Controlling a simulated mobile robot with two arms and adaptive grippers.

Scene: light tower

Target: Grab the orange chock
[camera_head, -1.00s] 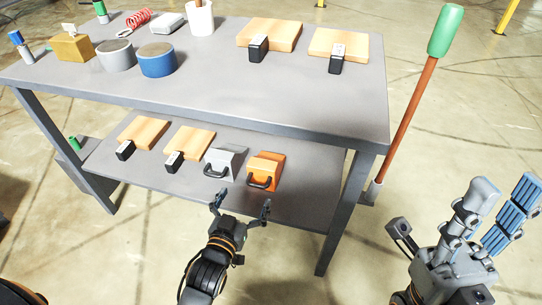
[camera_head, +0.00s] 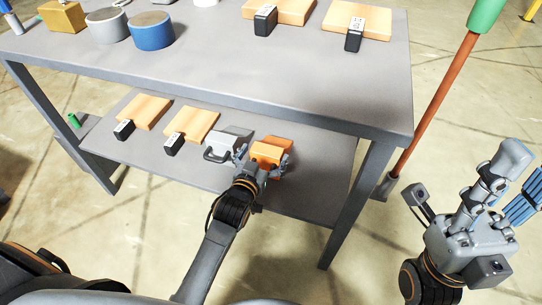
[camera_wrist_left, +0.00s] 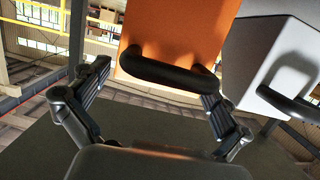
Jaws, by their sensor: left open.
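The orange chock (camera_head: 270,149) sits on the lower shelf, with its black handle facing the front edge. In the left wrist view the chock (camera_wrist_left: 178,28) fills the top middle, and its black handle (camera_wrist_left: 168,72) lies between the finger ends. My left gripper (camera_head: 263,160) is open, with one finger on either side of the chock's handle end; it also shows in the left wrist view (camera_wrist_left: 152,72). I cannot tell whether the fingers touch the chock. My right gripper (camera_head: 507,180) is open and empty, away to the right of the table.
A grey chock (camera_head: 228,142) stands close to the left of the orange one. The table's leg (camera_head: 358,205) and upper top (camera_head: 230,75) bound the space. A green-tipped pole (camera_head: 432,103) stands right.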

